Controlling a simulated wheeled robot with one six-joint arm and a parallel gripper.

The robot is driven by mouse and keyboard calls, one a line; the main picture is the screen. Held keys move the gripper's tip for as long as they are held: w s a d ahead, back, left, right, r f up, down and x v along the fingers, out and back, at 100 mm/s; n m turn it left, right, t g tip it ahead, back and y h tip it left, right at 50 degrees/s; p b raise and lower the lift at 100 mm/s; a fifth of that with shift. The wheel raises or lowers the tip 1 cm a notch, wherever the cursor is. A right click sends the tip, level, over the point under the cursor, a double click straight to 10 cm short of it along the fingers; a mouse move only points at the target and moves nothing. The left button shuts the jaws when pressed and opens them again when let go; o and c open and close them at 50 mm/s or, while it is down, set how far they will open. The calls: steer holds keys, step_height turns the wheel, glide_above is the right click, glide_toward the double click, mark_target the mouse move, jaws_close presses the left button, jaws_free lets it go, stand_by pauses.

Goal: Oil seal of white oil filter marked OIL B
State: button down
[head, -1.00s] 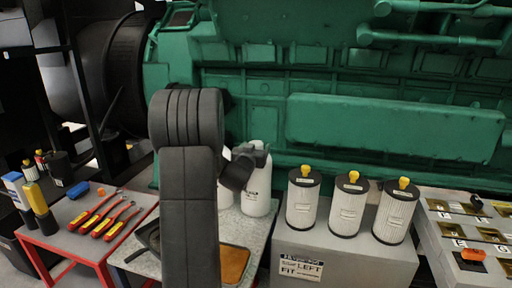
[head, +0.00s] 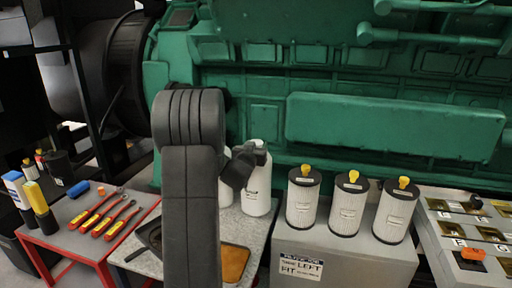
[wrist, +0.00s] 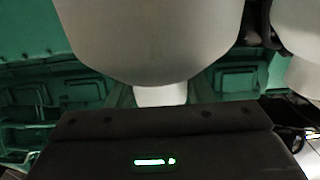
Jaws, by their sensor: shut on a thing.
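A white oil filter (head: 257,190) stands upright on the grey table, behind my arm in the head view. It has small dark lettering, too small to read, so I cannot confirm OIL B. A second white can (head: 225,192) is mostly hidden behind my arm. My gripper (head: 254,153) is at the top of the first filter, shut on it. In the wrist view a large smooth white body (wrist: 150,40) fills the top above my dark gripper housing (wrist: 160,140). The fingertips and their contact are hidden there. I cannot make out an oil seal.
An orange-brown pad (head: 235,264) lies on the table's front. A red-framed table (head: 75,238) holds tools and bottles. A slotted tray (head: 470,235) is at right. The green engine (head: 390,125) stands behind.

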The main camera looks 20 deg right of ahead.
steer(key=shift+r+p, duration=1.4)
steer(key=shift+r, duration=0.75)
